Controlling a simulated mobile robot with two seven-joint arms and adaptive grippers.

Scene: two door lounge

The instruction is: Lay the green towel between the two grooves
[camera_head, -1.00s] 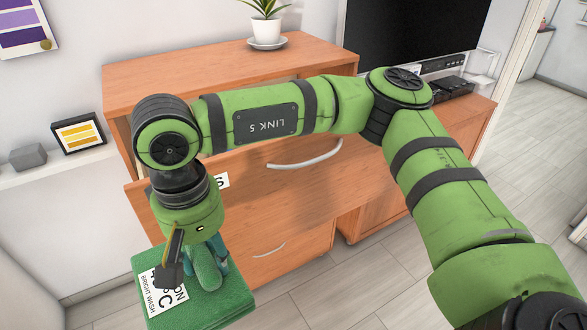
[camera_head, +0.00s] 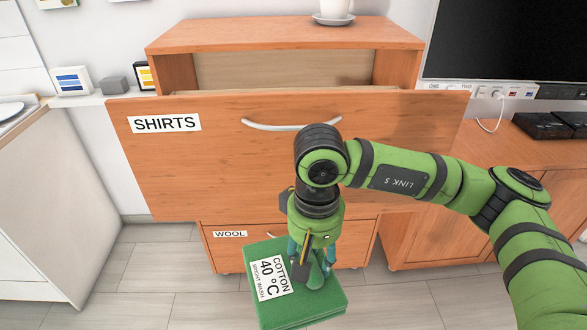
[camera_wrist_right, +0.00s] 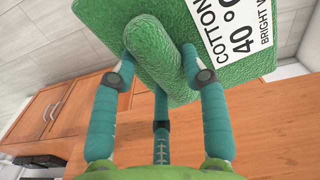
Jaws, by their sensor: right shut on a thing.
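The green towel (camera_head: 315,308) is a thick folded block with a white label reading COTTON 40 °C BRIGHT WASH. It hangs in the lower middle of the head view, in front of the cabinet, and also fills the top of the right wrist view (camera_wrist_right: 95,15). My right gripper (camera_head: 308,265) is shut on the towel, its teal fingers around a rounded green grip on it. The wide drawer marked SHIRTS (camera_head: 210,165) stands pulled out behind my right gripper, its front hiding most of the inside. I see no grooves. My left gripper is not in view.
A lower drawer marked WOOL (camera_head: 265,238) is behind the towel. A white pot on a saucer (camera_head: 334,18) stands on the cabinet top. A screen (camera_head: 505,40) is at the right. A white counter (camera_head: 60,200) is at the left. Tiled floor (camera_head: 150,285) is clear around the towel.

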